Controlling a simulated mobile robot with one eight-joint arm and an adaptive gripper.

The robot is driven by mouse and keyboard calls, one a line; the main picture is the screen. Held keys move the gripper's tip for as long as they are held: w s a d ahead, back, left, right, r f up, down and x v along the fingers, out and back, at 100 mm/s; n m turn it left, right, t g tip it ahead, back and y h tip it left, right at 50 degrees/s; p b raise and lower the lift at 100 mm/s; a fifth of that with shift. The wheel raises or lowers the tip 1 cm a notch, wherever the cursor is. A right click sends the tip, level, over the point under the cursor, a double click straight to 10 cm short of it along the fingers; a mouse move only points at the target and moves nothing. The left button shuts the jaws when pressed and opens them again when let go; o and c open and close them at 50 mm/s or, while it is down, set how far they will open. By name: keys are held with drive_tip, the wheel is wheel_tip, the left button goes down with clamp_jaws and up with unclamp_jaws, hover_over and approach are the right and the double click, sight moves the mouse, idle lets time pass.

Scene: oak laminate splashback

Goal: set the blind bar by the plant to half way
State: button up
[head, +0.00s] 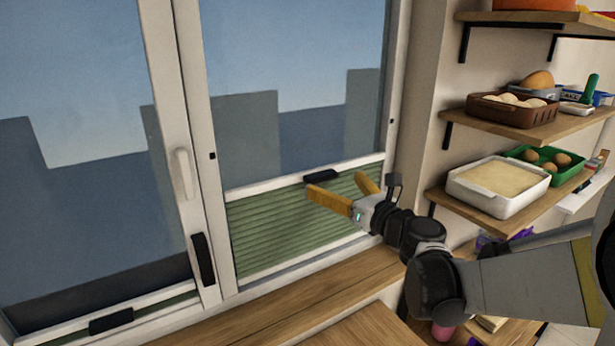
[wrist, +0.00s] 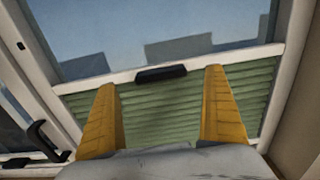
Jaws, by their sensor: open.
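The right window pane has a green pleated blind (head: 270,238) spread from the sill up to a white blind bar (head: 262,186). The bar carries a black handle (head: 321,176), which also shows in the wrist view (wrist: 161,74). The left pane has a second white bar (head: 60,334) with a black handle (head: 111,320), low near the sill. My gripper (head: 336,186) is open in front of the right blind. In the wrist view its yellow fingers (wrist: 160,82) stand on either side of the right handle, with nothing between them. I see no plant.
A window frame post with a white latch (head: 182,172) and a black handle (head: 203,259) stands between the panes. The wooden sill (head: 270,308) is clear.

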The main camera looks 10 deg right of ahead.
sight(325, 177)
drive_tip(key=x, duration=0.5)
drive_tip(key=shift+w+a+b, duration=0.15)
drive_tip(key=shift+w+b, duration=0.15)
drive_tip(key=shift+w, duration=0.1)
